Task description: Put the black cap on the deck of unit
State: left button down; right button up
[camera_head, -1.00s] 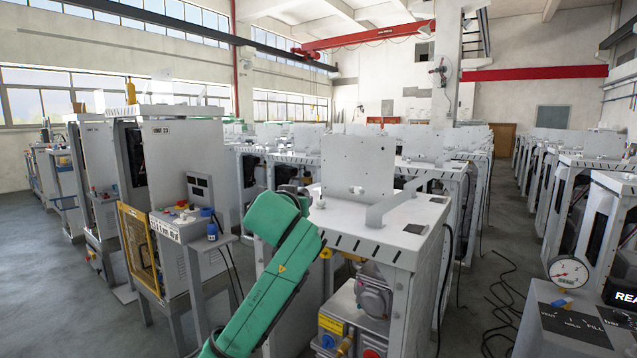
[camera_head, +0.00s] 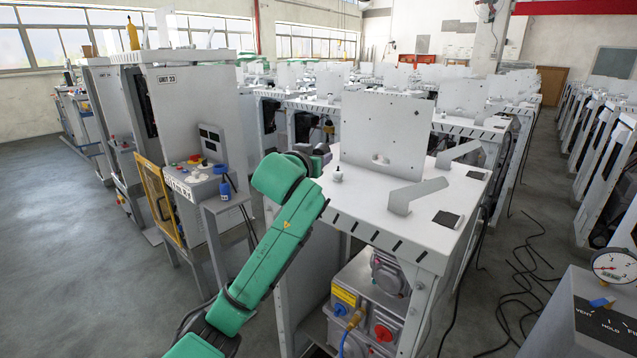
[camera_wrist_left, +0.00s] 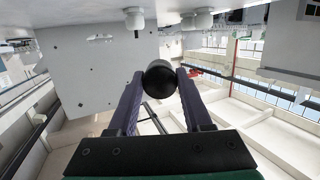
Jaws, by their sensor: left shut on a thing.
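My left gripper (camera_head: 318,153) is at the left edge of the near unit's white deck (camera_head: 372,212), partly hidden behind my green wrist. In the left wrist view the two purple-grey fingers are shut on the round black cap (camera_wrist_left: 159,77), held at their tips. The cap cannot be clearly made out in the head view. The deck carries an upright white plate (camera_head: 385,130), a small white knob (camera_head: 337,174), an angled white bracket (camera_head: 418,195) and a flat black square (camera_head: 446,218). My right gripper is not in view.
A unit labelled UNIT 23 (camera_head: 185,110) stands to the left, with a control box (camera_head: 195,178) and blue bottle (camera_head: 225,187). A pressure gauge (camera_head: 613,266) is at the lower right. More units stand behind. Cables lie on the floor at right.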

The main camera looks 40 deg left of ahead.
pick_arm(q)
jog(key=f, duration=0.1)
jog(key=w+f, duration=0.1)
jog(key=f, duration=0.2)
jog(key=shift+w+a, duration=0.15)
jog(key=shift+a, duration=0.15)
jog(key=f, duration=0.2)
jog(key=shift+s+d+f, duration=0.25)
jog(key=shift+s+f, duration=0.05)
jog(key=shift+s, duration=0.05)
jog(key=shift+s+f, duration=0.1)
jog(key=shift+s, duration=0.1)
jog(key=shift+w, duration=0.15)
jog(key=shift+c, duration=1.6)
grip_release()
jog(key=shift+w+a+f, duration=0.1)
jog(key=shift+w+f, duration=0.05)
jog(key=shift+f, duration=0.05)
jog(key=shift+r, duration=0.1)
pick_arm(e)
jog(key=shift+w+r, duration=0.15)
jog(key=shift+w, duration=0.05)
pick_arm(q)
jog(key=shift+r, duration=0.1)
